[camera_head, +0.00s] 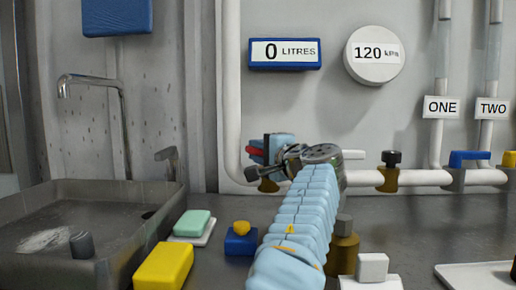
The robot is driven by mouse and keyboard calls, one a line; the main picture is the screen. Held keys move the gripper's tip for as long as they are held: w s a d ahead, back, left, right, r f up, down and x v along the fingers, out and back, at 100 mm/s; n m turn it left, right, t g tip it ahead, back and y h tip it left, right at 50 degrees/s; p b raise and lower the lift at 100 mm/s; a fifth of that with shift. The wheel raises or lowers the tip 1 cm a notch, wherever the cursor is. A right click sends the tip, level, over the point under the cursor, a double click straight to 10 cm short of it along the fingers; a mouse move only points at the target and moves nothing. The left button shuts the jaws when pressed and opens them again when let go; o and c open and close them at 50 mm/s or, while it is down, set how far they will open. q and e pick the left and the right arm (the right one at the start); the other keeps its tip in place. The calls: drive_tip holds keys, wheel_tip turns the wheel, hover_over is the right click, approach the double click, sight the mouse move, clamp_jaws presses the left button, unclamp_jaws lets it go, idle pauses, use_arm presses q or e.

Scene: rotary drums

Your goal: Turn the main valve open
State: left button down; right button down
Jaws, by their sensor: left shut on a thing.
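My left arm reaches up from the bottom middle to the white pipe on the wall, and its left gripper (266,158) is at a valve there. The main valve seems to be the one with a red handle (255,151) and a brass body (268,185), mostly hidden behind the gripper. Only a small red part shows at the gripper's left side. The gripper is shut on the red handle, though the fingers' contact is partly hidden. The handle's exact angle cannot be told. My right gripper is not in view.
The pipe (425,178) carries a black-knobbed brass valve (388,180) and a blue-handled valve (468,157). Above are a "0 LITRES" display (284,53) and a "120 kPa" gauge (373,55). A sink (115,262), yellow sponge (164,267) and blue block (240,242) stand left of my arm.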

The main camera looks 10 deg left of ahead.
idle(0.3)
use_arm(q)
drive_tip(key=c, duration=1)
unclamp_jaws()
drive_tip(key=shift+c, duration=0.2)
drive_tip(key=b+v, duration=0.2)
drive_tip(key=v, duration=1.1)
drive_tip(key=shift+s+d, duration=0.25)
drive_tip(key=shift+d, duration=0.1)
